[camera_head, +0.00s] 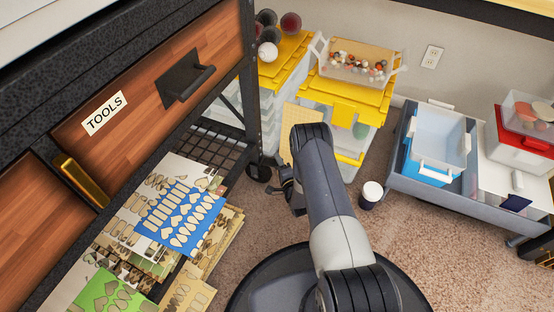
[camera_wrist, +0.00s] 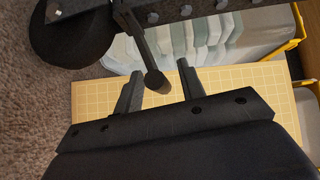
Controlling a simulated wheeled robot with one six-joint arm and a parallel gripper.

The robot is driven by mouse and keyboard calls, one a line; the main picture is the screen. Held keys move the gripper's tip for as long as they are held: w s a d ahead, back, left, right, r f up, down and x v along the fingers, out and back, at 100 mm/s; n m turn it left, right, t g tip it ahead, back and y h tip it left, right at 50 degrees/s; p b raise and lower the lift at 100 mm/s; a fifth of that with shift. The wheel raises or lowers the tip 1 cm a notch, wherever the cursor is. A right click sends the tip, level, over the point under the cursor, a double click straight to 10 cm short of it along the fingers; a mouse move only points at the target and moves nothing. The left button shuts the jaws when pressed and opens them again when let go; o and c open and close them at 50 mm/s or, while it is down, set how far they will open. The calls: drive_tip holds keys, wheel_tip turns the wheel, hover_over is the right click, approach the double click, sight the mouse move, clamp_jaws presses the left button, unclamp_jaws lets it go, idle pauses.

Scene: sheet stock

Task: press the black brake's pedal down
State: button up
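The black brake's pedal (camera_wrist: 156,80) shows in the wrist view as a short lever with a round end, slanting down from the cart's frame beside the black caster wheel (camera_wrist: 72,38). My gripper (camera_wrist: 159,72) is open and empty, and the pedal's end appears between its two fingertips in the picture. I cannot tell whether a finger touches it. In the head view the caster wheel (camera_head: 259,172) stands under the cart's corner, with my gripper (camera_head: 284,184) just right of and below it. The pedal is not clear in that view.
A cream gridded board (camera_head: 303,122) stands close behind my gripper, in front of yellow-lidded bins (camera_head: 345,110). The cart's shelf holds sheets with cut-out shapes (camera_head: 180,215). A small white-topped cup (camera_head: 371,194) stands on the carpet at right. A grey trolley (camera_head: 430,185) stands farther right.

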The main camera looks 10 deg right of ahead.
drive_tip(key=shift+c, duration=0.4)
clamp_jaws()
drive_tip(key=shift+s+d+f+m+t, duration=0.1)
drive_tip(key=shift+d+f+m+t, duration=0.05)
drive_tip(key=shift+f+m+t, duration=1.95)
drive_tip(key=shift+r, duration=0.25)
